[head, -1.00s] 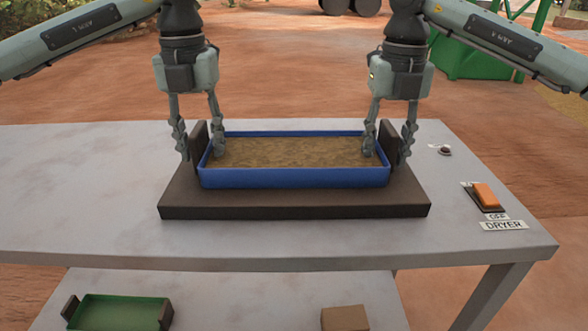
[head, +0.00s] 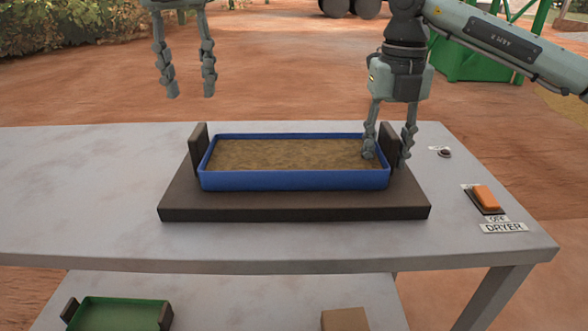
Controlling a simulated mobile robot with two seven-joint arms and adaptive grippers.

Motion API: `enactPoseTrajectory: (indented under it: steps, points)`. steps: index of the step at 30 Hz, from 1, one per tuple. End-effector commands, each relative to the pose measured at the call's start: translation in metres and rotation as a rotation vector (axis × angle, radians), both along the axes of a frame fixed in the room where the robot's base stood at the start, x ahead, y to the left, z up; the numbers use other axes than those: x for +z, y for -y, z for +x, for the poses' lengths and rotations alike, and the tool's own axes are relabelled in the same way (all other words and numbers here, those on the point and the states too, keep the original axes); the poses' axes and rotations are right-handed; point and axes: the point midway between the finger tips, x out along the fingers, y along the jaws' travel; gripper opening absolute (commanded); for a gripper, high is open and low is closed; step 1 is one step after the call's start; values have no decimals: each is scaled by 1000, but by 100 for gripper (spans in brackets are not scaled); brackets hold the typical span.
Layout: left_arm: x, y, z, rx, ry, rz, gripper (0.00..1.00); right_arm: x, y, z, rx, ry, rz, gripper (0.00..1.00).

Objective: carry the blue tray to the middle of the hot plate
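The blue tray (head: 293,181), filled with brown material, sits level on the dark hot plate (head: 294,207), roughly centred on it. It has an upright dark handle at each end. My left gripper (head: 190,92) is open and empty, raised well above the tray's left handle (head: 197,149). My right gripper (head: 388,157) is low at the tray's right end, its fingers on either side of the right handle (head: 388,140). The fingers look spread, with some gap to the handle; contact is hard to make out.
An orange switch (head: 486,197) with a dryer label (head: 503,227) and a small round button (head: 444,152) are right of the plate. A green tray (head: 120,313) and a brown block (head: 345,319) are on the lower shelf. The grey table's left side (head: 80,190) is clear.

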Motion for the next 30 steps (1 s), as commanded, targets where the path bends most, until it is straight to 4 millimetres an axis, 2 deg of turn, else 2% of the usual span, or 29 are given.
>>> enactPoseTrajectory:
  steps: [5, 12, 18, 24, 30]
  points:
    - [3, 0, 0, 1, 0, 0, 38, 20, -1, 1, -1, 4, 2, 38]
    - [2, 0, 0, 1, 0, 0, 38, 71, -1, 1, 0, 4, 2, 38]
    - [2, 0, 0, 1, 0, 0, 38, 106, 0, 0, 0, 4, 0, 38]
    - [2, 0, 0, 1, 0, 0, 38, 119, 0, 0, 0, 1, 0, 38]
    - [2, 0, 0, 1, 0, 0, 38, 120, 0, 0, 0, 1, 1, 38]
